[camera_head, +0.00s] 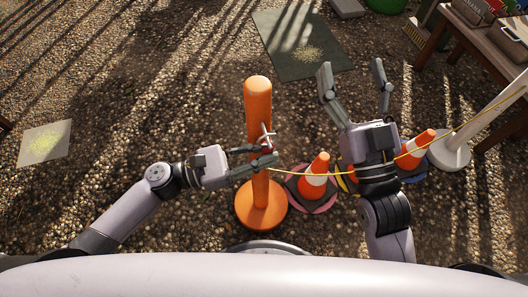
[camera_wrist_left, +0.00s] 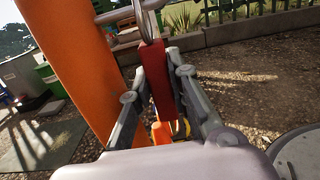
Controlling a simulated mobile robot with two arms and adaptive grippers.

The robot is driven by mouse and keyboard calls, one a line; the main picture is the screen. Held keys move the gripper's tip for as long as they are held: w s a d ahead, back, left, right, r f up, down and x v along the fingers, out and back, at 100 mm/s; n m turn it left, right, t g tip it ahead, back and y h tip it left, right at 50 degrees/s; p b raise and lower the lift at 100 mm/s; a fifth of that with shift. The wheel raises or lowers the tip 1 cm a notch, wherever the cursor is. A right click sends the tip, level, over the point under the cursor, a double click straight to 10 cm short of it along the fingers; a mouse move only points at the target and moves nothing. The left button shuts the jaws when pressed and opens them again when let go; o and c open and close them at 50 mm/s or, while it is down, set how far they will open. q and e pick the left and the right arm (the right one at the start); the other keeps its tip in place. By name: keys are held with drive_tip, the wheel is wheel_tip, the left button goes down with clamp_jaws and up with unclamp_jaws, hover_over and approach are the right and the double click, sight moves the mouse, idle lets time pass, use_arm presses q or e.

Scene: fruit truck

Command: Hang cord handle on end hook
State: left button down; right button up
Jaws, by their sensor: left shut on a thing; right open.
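An orange post (camera_head: 258,110) stands upright on a round orange base. A small metal hook (camera_head: 268,132) sticks out from its side. My left gripper (camera_head: 272,154) is beside the post, shut on the red cord handle (camera_wrist_left: 157,80), mostly hidden by the fingers in the head view. In the left wrist view the hook's metal loop (camera_wrist_left: 146,22) meets the handle's upper end; I cannot tell whether the handle hangs on it. The yellow cord (camera_head: 290,171) runs right from my left gripper to a white pole (camera_head: 490,105). My right gripper (camera_head: 352,72) is open and empty.
Orange-and-white cones (camera_head: 317,167) stand right of the post, another (camera_head: 418,143) beyond my right wrist. A wooden table (camera_head: 470,45) with crates is at the upper right. A dark mat (camera_head: 300,45) lies on open gravel behind.

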idle(0.4)
use_arm(q)
drive_tip(key=c, duration=1.4)
unclamp_jaws()
drive_tip(key=shift+c, duration=0.2)
drive_tip(key=shift+a, duration=0.15)
drive_tip(key=v, duration=1.1)
drive_tip(key=shift+s+a, duration=0.25)
drive_tip(key=shift+a, duration=0.1)
drive_tip(key=shift+d, duration=0.1)
